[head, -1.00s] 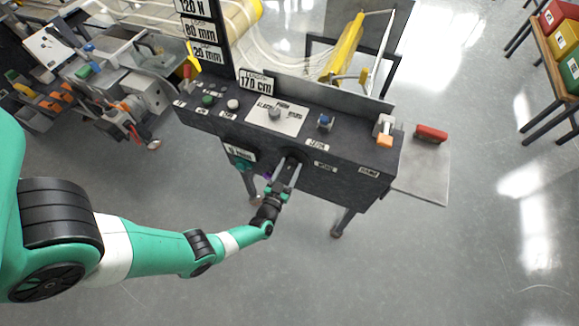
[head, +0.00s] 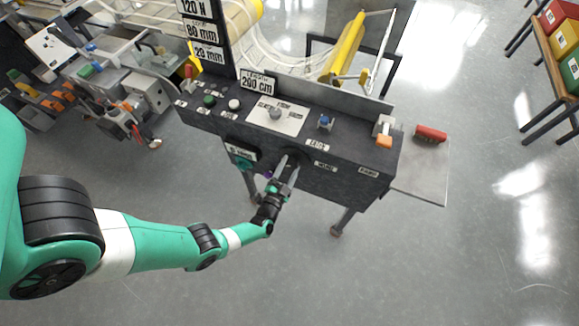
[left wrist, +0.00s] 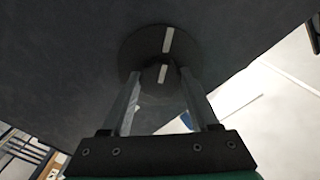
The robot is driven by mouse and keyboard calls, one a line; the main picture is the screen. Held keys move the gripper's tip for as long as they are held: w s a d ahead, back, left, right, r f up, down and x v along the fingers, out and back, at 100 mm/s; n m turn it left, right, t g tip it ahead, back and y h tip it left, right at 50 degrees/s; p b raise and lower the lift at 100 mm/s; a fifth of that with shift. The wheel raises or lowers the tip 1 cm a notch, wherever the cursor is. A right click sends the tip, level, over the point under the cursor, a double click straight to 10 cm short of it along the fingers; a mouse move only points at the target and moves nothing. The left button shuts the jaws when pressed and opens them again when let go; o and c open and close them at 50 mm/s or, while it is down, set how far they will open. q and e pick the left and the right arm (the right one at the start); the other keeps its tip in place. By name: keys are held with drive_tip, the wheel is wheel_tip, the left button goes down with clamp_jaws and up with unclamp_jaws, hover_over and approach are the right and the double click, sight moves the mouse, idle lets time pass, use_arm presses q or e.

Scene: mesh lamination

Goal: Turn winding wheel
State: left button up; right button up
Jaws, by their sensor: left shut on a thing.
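The winding wheel is a dark round disc (left wrist: 148,48) with a white mark and a small hub, on the front face of the black control panel. In the head view the wheel (head: 296,158) shows only partly at the panel's lower front. My left gripper (head: 283,168) reaches it from below, its fingers pointing at the panel. In the left wrist view the two fingers (left wrist: 160,85) are on either side of the wheel's hub, shut on it. The length display (head: 258,83) above the panel reads 200 cm. My right gripper is not in view.
The panel (head: 345,155) carries several knobs and buttons. A yellow roll (head: 345,47) stands behind it. A red-handled tool (head: 431,133) lies on a side plate at right. Colored bins (head: 562,40) stand far right. The floor in front is clear.

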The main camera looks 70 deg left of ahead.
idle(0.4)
use_arm(q)
drive_tip(key=o, duration=1.4)
drive_tip(key=shift+p+v, duration=1.5)
drive_tip(key=shift+v, duration=4.35)
